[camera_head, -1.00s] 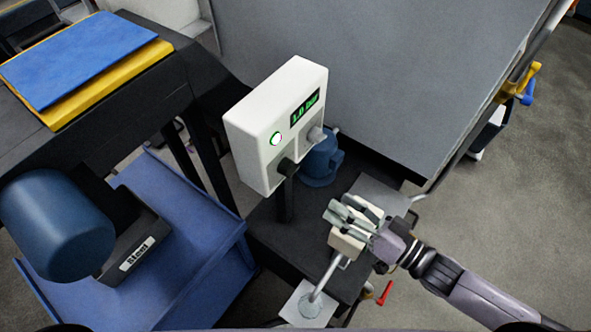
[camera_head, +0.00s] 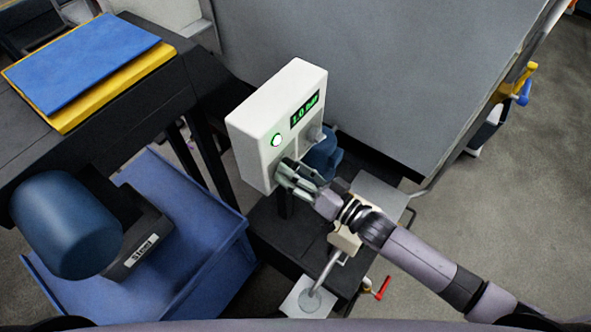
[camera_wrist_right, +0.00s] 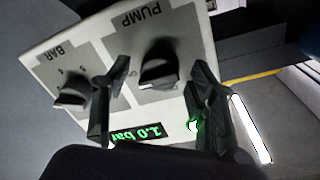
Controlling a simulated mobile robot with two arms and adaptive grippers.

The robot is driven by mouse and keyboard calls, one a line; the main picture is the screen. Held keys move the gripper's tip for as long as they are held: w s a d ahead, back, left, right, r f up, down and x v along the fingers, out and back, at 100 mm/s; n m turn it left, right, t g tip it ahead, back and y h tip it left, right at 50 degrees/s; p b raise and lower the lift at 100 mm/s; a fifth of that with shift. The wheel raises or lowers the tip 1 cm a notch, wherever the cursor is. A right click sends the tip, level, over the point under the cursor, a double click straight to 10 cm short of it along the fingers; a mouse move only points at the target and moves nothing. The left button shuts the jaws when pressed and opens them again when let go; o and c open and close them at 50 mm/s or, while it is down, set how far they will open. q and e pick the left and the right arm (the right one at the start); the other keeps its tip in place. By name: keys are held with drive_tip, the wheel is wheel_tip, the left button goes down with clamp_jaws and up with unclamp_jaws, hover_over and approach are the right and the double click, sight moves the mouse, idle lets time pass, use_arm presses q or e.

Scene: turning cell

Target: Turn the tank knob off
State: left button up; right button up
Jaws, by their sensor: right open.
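A white control box (camera_head: 270,125) on a dark post shows a green "1.0 bar" display (camera_head: 306,107) and a lit green button (camera_head: 276,140). In the right wrist view its panel (camera_wrist_right: 125,45) bears a knob labelled PUMP (camera_wrist_right: 158,72) and a knob labelled BAR (camera_wrist_right: 70,92); no label reading tank is legible. My right gripper (camera_head: 291,175) is at the box's lower front. In the wrist view my right gripper (camera_wrist_right: 157,82) is open, its fingers on either side of the PUMP knob; contact cannot be told. My left gripper is out of view.
A small blue tank-like object (camera_head: 324,158) stands behind the box. A large grey cabinet (camera_head: 370,70) rises behind. At left are a dark bench with a blue sheet (camera_head: 80,60), a blue cylinder (camera_head: 65,222) and a blue cart (camera_head: 200,230). A red-handled lever (camera_head: 380,288) is at the lower right.

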drive_tip(key=c, duration=1.2)
drive_tip(key=shift+o, duration=0.2)
drive_tip(key=shift+n, duration=0.4)
drive_tip(key=n+b, duration=0.2)
drive_tip(key=n, duration=0.7)
drive_tip(key=n+y+b, duration=0.1)
drive_tip(key=n+b, duration=0.1)
drive_tip(key=n, duration=0.6)
drive_tip(key=shift+d+f+n+g, duration=0.1)
drive_tip(key=shift+f+n+g, duration=0.05)
drive_tip(key=shift+n+g, duration=0.2)
drive_tip(key=shift+n, duration=0.25)
